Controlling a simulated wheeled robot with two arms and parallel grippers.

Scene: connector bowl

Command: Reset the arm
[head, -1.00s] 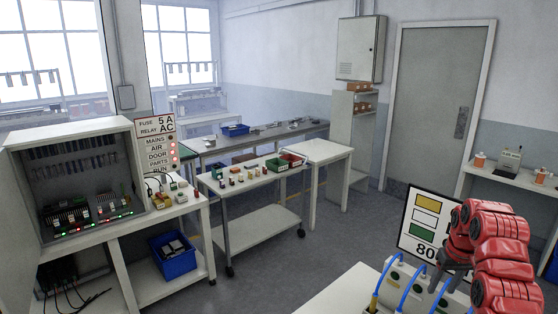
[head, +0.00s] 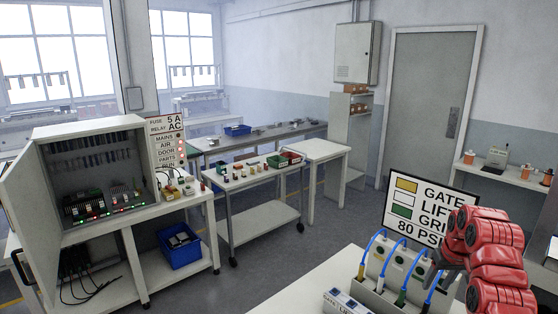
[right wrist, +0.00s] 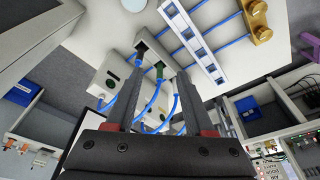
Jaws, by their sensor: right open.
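My right arm comes in red at the lower right of the head view, and its dark right gripper (head: 438,268) is over the near bench, by the grey connector block (head: 378,280). In the right wrist view the right gripper (right wrist: 158,82) has its two fingers spread, with nothing held between them. Blue hoses (right wrist: 157,100) show beyond and between the fingers, running to grey port blocks (right wrist: 150,48). I cannot tell whether the fingers touch a hose. My left gripper is not in view.
A sign reading GATE, LIFT and 80 PSI (head: 428,213) stands behind the block. A labelled strip (head: 347,303) lies at the near bench's front. An open electrical cabinet (head: 88,130) stands left, and a parts cart (head: 262,176) is mid-room. Open floor lies between.

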